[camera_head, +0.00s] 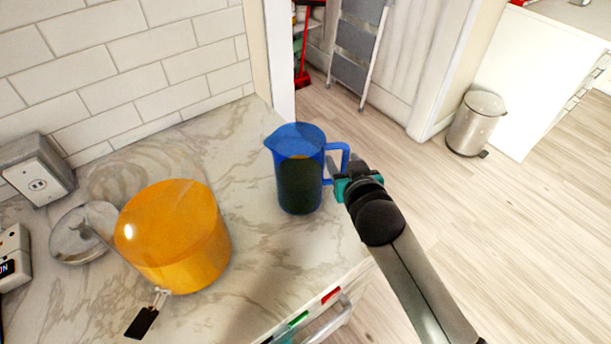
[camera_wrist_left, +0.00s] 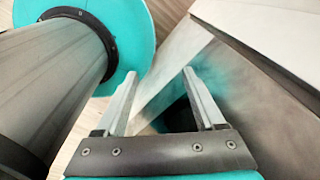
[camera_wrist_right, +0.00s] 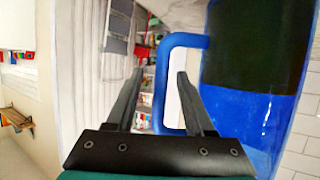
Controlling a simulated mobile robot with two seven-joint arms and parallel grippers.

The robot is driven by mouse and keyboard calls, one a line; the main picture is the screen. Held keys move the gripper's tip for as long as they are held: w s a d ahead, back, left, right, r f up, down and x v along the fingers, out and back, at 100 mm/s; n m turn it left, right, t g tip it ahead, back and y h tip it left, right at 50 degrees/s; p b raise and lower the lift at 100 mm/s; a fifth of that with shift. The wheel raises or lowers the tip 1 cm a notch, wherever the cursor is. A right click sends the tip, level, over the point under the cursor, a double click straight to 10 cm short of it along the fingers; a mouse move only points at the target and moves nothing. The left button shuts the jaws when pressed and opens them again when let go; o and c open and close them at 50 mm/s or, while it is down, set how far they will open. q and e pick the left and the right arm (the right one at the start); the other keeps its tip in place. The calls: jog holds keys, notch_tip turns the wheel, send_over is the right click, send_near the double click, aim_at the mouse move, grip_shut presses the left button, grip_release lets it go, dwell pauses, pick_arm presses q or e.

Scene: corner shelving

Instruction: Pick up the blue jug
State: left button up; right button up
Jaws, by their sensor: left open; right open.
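The blue jug (camera_head: 299,140) stands upright on the marble counter, near its right edge. It is see-through, with dark contents in the lower part and its handle facing right. My right gripper (camera_head: 334,172) is at the handle. In the right wrist view the jug (camera_wrist_right: 270,125) fills the right side, and its handle (camera_wrist_right: 162,85) shows between the open fingers of my right gripper (camera_wrist_right: 159,75). The fingers are apart and not closed on it. My left gripper (camera_wrist_left: 157,72) is open and empty in the left wrist view, away from the jug.
An orange translucent container (camera_head: 180,245) stands left of the jug on the counter (camera_head: 262,250). A round glass lid (camera_head: 75,240), an outlet box (camera_head: 38,170) and a black tag (camera_head: 141,322) are further left. A tiled wall (camera_head: 120,60) is behind. Open floor lies right; a trash bin (camera_head: 473,128) stands there.

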jog(key=shift+x, duration=1.25)
grip_shut()
dwell(0.4)
jog(key=shift+r, duration=0.25)
